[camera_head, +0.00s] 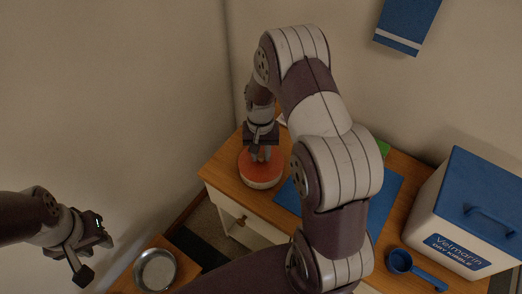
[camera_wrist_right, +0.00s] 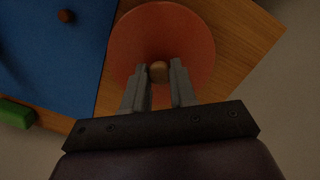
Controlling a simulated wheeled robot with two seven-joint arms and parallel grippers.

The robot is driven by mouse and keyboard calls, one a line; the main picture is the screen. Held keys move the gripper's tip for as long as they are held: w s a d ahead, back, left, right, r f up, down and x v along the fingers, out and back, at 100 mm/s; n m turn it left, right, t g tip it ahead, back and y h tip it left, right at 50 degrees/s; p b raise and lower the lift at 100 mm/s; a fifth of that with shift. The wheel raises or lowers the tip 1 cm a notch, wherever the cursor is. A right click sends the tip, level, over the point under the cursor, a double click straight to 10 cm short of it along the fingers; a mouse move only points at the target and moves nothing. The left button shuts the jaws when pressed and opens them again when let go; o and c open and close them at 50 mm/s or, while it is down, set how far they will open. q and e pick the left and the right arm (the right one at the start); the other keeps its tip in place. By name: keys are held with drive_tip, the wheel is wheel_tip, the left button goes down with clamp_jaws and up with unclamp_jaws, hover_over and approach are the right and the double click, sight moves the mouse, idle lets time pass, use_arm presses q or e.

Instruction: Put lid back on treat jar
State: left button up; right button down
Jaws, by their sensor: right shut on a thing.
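An orange round lid (camera_head: 251,163) sits over a pale jar (camera_head: 262,184) near the left end of the wooden cabinet top. My right gripper (camera_head: 262,156) reaches down to it from above. In the right wrist view, its two fingers (camera_wrist_right: 160,78) are shut on the small wooden knob (camera_wrist_right: 159,70) at the middle of the lid (camera_wrist_right: 180,28). The lid looks level and lines up with the jar; I cannot tell if it rests fully on the rim. My left gripper (camera_head: 92,250) is open and empty, at the far left, away from the jar.
A blue mat (camera_head: 384,190) lies right of the jar, with a small brown piece (camera_wrist_right: 66,16) and a green block (camera_wrist_right: 15,114) near it. A blue scoop (camera_head: 415,270) and a large kibble bin (camera_head: 445,215) stand right. A metal bowl (camera_head: 156,270) sits lower left.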

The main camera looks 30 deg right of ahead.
drive_tip(key=shift+f+p, duration=0.1)
drive_tip(key=shift+p, duration=0.5)
idle(1.4)
idle(0.3)
drive_tip(key=shift+c, duration=1.8)
unclamp_jaws()
wheel_tip(320, 180, up, 7)
drive_tip(key=p, duration=0.6)
drive_tip(key=shift+p, duration=0.35)
